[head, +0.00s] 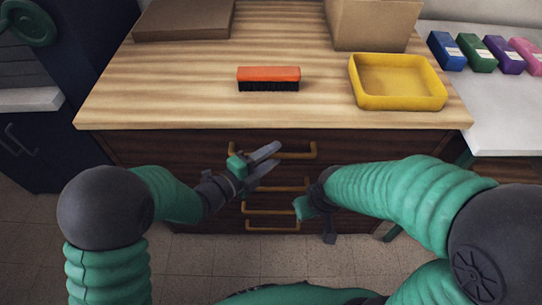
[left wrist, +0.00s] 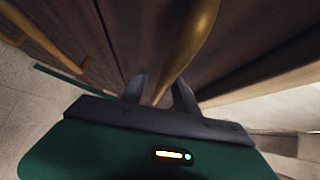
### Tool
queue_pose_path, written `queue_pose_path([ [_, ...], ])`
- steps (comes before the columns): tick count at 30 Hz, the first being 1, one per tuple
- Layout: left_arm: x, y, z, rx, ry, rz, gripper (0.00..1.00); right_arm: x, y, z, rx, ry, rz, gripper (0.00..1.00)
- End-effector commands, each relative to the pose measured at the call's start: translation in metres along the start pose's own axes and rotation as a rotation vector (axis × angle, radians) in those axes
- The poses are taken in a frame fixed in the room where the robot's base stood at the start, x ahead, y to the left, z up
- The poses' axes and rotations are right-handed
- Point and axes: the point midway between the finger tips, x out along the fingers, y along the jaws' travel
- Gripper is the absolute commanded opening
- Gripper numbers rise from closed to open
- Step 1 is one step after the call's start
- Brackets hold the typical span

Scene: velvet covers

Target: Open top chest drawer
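The chest has dark drawer fronts and a striped wooden top. The top drawer's yellow handle (head: 300,154) is the highest of several, and the drawer looks closed. My left gripper (head: 276,154) is at this handle with its two fingers apart, partly covering it. In the left wrist view, a yellow handle (left wrist: 200,28) runs toward the gap between the spread fingers of my left gripper (left wrist: 160,88). I cannot tell whether they touch it. My right gripper (head: 328,238) hangs low in front of the lower drawers, and its finger opening is unclear.
On the chest top are an orange brush (head: 268,74), a yellow tray (head: 398,103) and cardboard boxes (head: 372,25). Lower handles (head: 272,225) stick out below. A dark cabinet (head: 75,75) stands left; a white table (head: 500,110) with colored boxes stands right.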

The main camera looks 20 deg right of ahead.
Motion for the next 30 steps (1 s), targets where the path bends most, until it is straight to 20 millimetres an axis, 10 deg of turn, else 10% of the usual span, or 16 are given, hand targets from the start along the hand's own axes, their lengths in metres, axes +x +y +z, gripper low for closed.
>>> queue_pose_path([
  [7,-0.0006,-0.0004,0.0013,-0.001,-0.001,-0.002,0.36,0.0000,-0.0001,0.0000,0.000,0.000,0.000,0.36],
  [15,0.0007,0.0000,0.0004,-0.001,-0.001,0.000,0.01,0.0000,-0.0002,0.0000,-0.001,0.000,0.000,0.36],
  [30,0.0015,0.0011,-0.0016,-0.002,0.004,0.002,0.00,0.0002,-0.0002,0.0000,-0.001,0.000,0.000,0.36],
])
